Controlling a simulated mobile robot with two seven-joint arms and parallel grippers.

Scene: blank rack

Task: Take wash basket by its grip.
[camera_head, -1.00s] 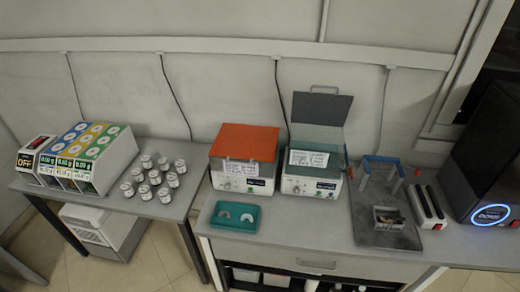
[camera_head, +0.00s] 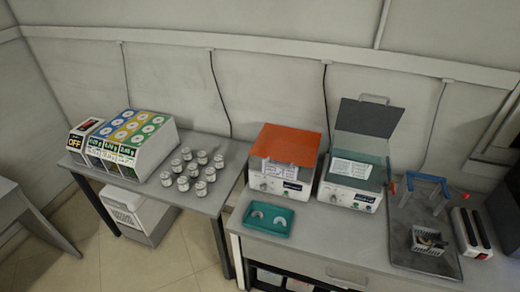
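The wash basket appears to be the small grey wire basket (camera_head: 417,243) at the right of the head view. It sits on a dark grey tray (camera_head: 400,215) on the right-hand table and holds some small dark and orange items. Its grip is too small to make out clearly. Behind it on the same tray stands a frame with a blue top bar (camera_head: 428,178) and red parts at its sides. Neither of my grippers is in view.
Two boxy devices, one with an orange lid (camera_head: 286,143) and one with a raised grey lid (camera_head: 367,117), stand left of the tray. A teal tray (camera_head: 285,229) lies before them. A black-and-white block (camera_head: 462,240) is close on the right. Small jars (camera_head: 182,183) stand on the left table (camera_head: 148,188).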

